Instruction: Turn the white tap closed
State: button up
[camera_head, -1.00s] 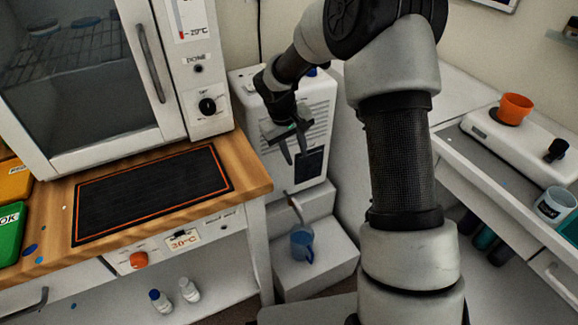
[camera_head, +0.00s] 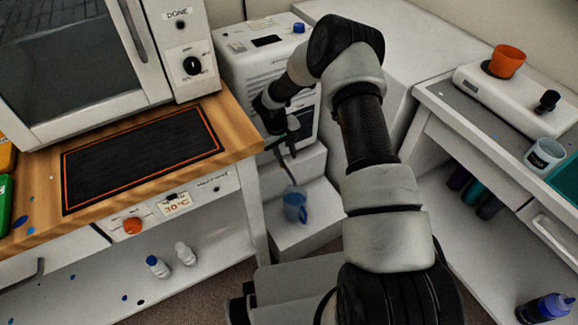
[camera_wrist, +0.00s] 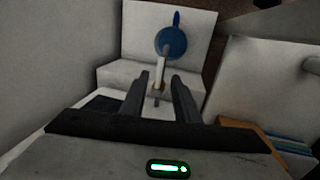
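The white machine (camera_head: 268,62) stands against the wall between the two benches. Its pale tap (camera_head: 287,172) sticks out low at the front, above a blue jug (camera_head: 295,208) on a white step. My gripper (camera_head: 286,154) points down in front of the machine, just above the tap. In the wrist view my gripper (camera_wrist: 161,76) is open. The pale tap (camera_wrist: 161,68) shows in line with the gap between the fingers, with the blue jug (camera_wrist: 171,42) beyond. I cannot tell whether a finger touches the tap. The tap's handle position is unclear.
A wooden bench (camera_head: 240,130) with an oven and a black mat (camera_head: 140,160) stands left of the machine. The right bench (camera_head: 440,95) holds an orange cup (camera_head: 506,62) on a white device and a grey cup (camera_head: 545,155). Two small bottles stand on the lower left shelf.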

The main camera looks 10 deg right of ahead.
aim_at(290, 168)
jog(key=f, duration=0.4)
jog(key=d+f+b, duration=0.1)
jog(key=shift+w+f, duration=0.2)
jog(key=shift+f, duration=0.2)
grip_shut()
